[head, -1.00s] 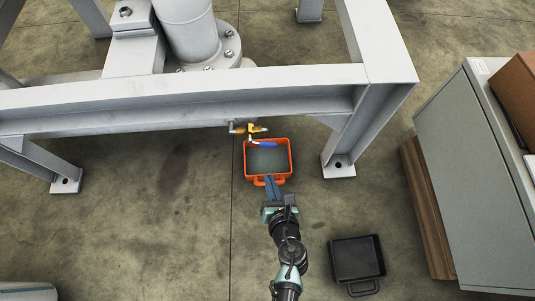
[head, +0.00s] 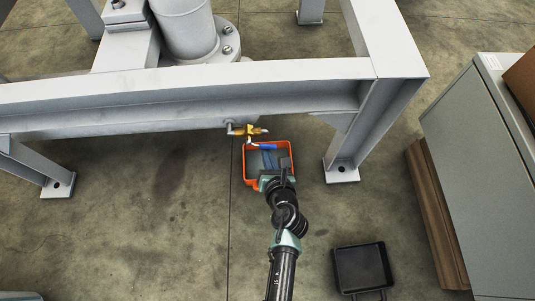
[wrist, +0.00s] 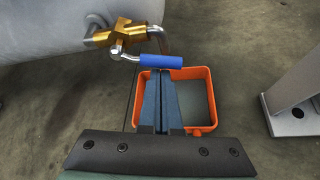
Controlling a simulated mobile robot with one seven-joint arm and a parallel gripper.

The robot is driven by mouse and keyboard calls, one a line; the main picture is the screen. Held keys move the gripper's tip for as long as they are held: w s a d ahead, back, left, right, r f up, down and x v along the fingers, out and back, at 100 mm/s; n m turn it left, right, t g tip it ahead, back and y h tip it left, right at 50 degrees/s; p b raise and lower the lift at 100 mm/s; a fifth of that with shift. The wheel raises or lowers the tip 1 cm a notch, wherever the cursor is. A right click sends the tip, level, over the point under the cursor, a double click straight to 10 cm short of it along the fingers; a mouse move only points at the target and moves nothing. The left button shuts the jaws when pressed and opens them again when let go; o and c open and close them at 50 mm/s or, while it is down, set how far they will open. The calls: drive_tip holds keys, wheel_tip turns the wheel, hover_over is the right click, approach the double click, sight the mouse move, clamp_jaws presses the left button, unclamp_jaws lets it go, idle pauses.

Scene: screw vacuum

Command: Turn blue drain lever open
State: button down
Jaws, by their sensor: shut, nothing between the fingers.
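The blue drain lever (head: 261,147) hangs off a brass valve (head: 249,130) under the grey beam. In the wrist view the blue lever (wrist: 164,61) points right from the brass valve (wrist: 122,35), with a metal crank joining them. My gripper (wrist: 161,73) is shut and empty. Its fingertips appear just below the blue sleeve in the wrist view; I cannot tell whether they touch it. In the head view my gripper (head: 270,160) is over the orange bin, close to the lever.
The orange bin (head: 248,172) stands on the floor beneath the valve, with greyish contents. A steel frame leg (head: 341,172) is to the right. A black tray (head: 361,267) and a grey cabinet (head: 480,150) are further right.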

drive_tip(key=p, duration=0.2)
drive_tip(key=r+n+h+p, duration=0.1)
drive_tip(key=p, duration=0.1)
drive_tip(key=shift+w+d+r, duration=0.1)
drive_tip(key=shift+d+r, duration=0.1)
drive_tip(key=shift+r, duration=0.05)
idle(0.4)
